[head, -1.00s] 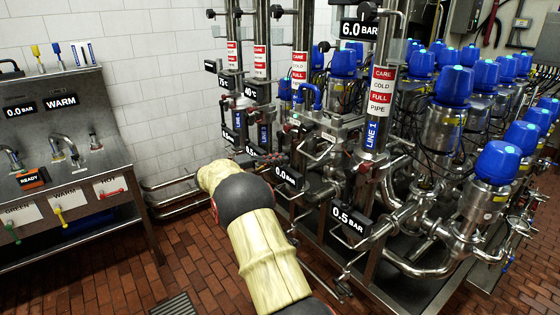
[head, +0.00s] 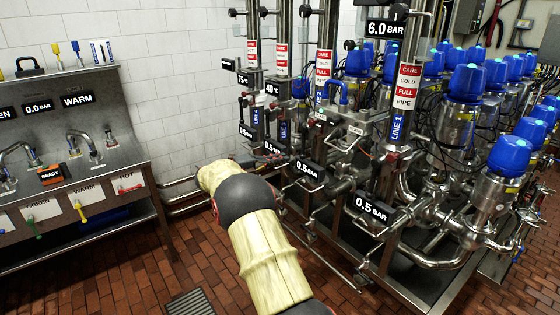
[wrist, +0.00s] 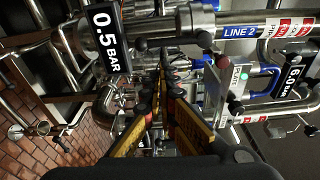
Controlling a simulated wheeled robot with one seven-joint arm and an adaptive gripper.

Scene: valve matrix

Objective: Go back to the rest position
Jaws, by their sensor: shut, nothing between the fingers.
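My arm (head: 265,250), in a pale yellow cover with dark joints, reaches from the bottom of the head view toward the pipework. Its far end is at the valve stand, and my gripper is largely hidden there behind the arm. In the wrist view my gripper (wrist: 166,80) shows as two long black and yellow fingers with their tips together, nothing between them. The fingers point at steel pipes and small valves. A 0.5 BAR display (wrist: 106,38) is left of the fingertips, and a LINE 2 label (wrist: 240,32) is to the right.
The valve stand (head: 385,200) with blue-topped valves (head: 510,154) fills the right side. A steel sink bench (head: 85,180) stands at the left by the white tiled wall (head: 170,80). Brick-red floor (head: 200,250) is free between them, with a drain grate (head: 188,303).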

